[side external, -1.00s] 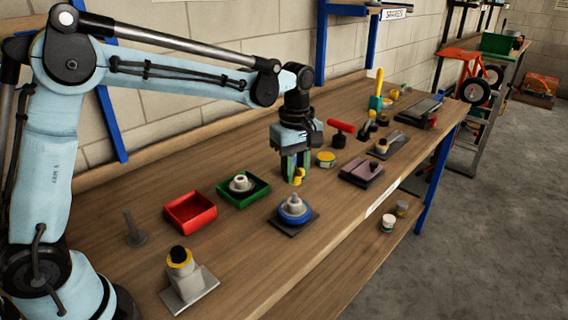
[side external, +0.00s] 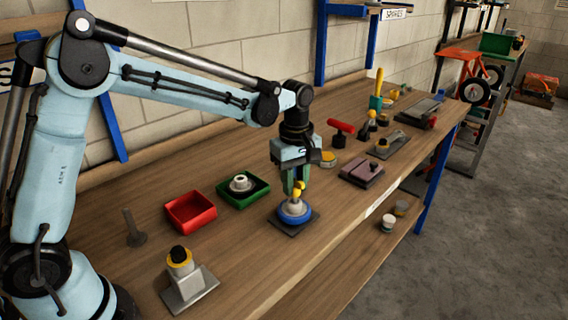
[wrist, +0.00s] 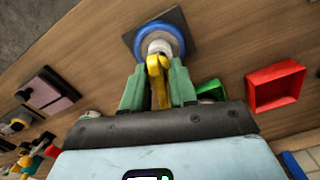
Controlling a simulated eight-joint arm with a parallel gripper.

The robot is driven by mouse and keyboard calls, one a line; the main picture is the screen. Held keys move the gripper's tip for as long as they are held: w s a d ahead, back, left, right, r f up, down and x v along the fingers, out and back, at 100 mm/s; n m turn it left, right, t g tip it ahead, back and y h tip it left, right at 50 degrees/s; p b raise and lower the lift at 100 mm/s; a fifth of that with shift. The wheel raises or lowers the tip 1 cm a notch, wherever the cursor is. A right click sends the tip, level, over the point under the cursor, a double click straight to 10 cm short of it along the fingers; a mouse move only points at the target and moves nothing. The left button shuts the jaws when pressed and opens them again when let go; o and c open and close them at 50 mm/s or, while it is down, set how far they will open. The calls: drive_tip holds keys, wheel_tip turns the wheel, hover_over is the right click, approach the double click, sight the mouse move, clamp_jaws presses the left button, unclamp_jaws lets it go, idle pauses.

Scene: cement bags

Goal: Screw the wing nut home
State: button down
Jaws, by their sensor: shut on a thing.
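My gripper (side external: 296,184) is shut on the yellow wing nut (side external: 298,190). In the wrist view my gripper (wrist: 158,92) has its green fingers on either side of the wing nut (wrist: 157,68). The nut is right over the white hub of a blue ring-shaped piece (side external: 289,218), which sits on a dark square plate on the bench. That blue piece also shows in the wrist view (wrist: 179,40). Whether the nut touches the top of the hub or hangs just above it, I cannot tell; any thread under it is hidden.
A green tray (side external: 262,196) with a pale round part and an empty red tray (side external: 168,204) stand left of the blue piece. A grey block with a black and yellow top (side external: 181,262) stands at the front left. Tools lie farther back right. Bare bench (side external: 300,260) is in front.

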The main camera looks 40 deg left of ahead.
drive_tip(key=shift+f, duration=0.55)
idle(0.5)
